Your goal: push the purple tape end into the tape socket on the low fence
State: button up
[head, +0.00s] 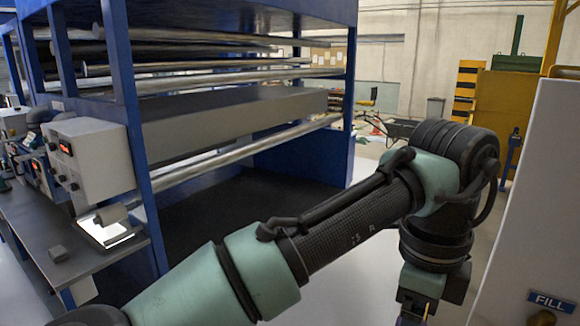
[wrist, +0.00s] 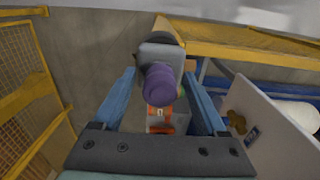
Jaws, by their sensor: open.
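My gripper (wrist: 160,76) shows in the wrist view with its two blue fingers apart. A purple round piece (wrist: 159,86), likely the tape end, lies between the fingers in the picture, in front of a grey block (wrist: 160,52) with a dark round part behind it. Gaps show between the purple piece and both fingers; I cannot tell its depth from them. In the head view my gripper (head: 412,308) is at the bottom edge, partly cut off, beside the white panel. I cannot make out the tape socket clearly.
A yellow mesh fence (wrist: 22,75) stands at left in the wrist view, and a yellow frame (wrist: 235,52) at upper right. A white panel (head: 540,200) marked FILL stands close right of my gripper. A blue roller rack (head: 125,120) and grey bench (head: 75,255) are left.

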jog(key=shift+p, duration=0.4)
jog(key=shift+c, duration=0.3)
grip_shut()
jog(key=shift+r, duration=0.15)
jog(key=shift+r+p, duration=2.9)
jog(key=shift+p, duration=0.3)
jog(key=shift+f, duration=0.15)
